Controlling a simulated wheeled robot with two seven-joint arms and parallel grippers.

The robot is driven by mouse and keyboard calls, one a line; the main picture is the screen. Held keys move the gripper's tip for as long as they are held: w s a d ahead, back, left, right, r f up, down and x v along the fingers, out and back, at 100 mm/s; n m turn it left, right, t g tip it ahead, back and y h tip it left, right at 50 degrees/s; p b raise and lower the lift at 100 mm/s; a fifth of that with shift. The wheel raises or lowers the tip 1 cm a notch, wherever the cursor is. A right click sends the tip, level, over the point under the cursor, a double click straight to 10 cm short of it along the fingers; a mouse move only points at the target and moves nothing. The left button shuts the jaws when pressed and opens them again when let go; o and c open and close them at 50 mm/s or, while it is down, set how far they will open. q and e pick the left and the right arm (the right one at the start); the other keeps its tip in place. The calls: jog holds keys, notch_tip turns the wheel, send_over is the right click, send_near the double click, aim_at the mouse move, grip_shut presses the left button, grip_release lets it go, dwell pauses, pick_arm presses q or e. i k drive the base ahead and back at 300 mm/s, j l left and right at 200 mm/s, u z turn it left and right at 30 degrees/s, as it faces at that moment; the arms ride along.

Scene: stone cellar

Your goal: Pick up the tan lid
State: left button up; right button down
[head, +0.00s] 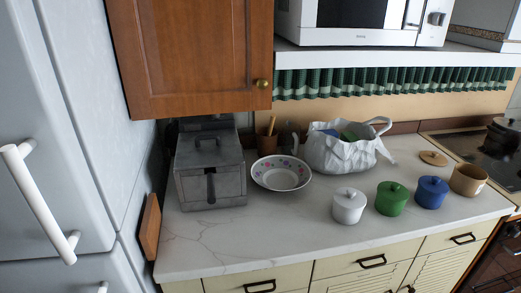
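The tan lid (433,158) lies flat on the white marble-look counter, toward the back right. It is apart from the tan pot (468,180), which stands open just in front of it and to the right. Blue (432,191), green (391,197) and white (349,205) pots stand in a row to the left of the tan pot, each with its lid on. Neither of my grippers is in view.
A crumpled white bag (342,150) stands behind the pots, left of the tan lid. A flowered bowl (281,173) and a grey metal box (209,172) are farther left. A stove (485,160) with a dark pot is at right. The front counter (270,232) is clear.

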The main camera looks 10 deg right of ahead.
aim_at(434, 158)
jog(key=z, duration=1.6)
